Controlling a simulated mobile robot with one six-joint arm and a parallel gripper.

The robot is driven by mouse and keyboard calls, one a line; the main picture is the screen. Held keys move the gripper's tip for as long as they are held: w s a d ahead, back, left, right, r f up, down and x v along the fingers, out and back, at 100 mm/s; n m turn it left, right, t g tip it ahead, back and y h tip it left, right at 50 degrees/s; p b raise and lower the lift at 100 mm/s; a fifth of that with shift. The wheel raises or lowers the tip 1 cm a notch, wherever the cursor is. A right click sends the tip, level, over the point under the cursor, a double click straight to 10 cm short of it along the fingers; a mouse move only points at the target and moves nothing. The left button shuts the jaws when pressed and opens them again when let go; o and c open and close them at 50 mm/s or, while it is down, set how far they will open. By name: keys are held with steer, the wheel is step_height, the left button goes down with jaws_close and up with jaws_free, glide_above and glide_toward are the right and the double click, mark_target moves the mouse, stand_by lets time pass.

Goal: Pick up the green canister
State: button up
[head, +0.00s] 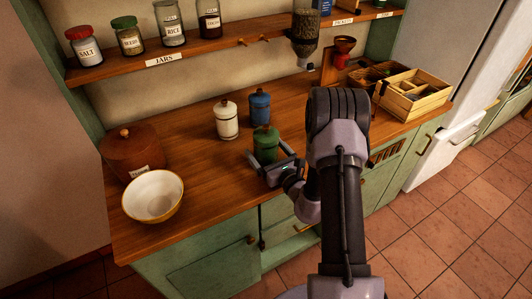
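The green canister (266,144) stands upright on the wooden counter (205,190), its lid and round knob on top. My gripper (265,148) is low at its near side, with one finger to its left and the other to its right. The canister is between the fingers. Whether they touch it or leave a small gap, I cannot tell. The near lower part of the canister is partly hidden by the gripper.
A white canister (227,122) and a blue canister (260,106) stand close behind the green one. A cream bowl (153,197) and a brown crock (132,158) are at the left. A wooden crate (411,107) is at the right. A jar shelf (190,47) runs above.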

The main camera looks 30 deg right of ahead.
steer(key=c, duration=1.7)
steer(key=shift+c, duration=1)
steer(key=shift+r, duration=0.15)
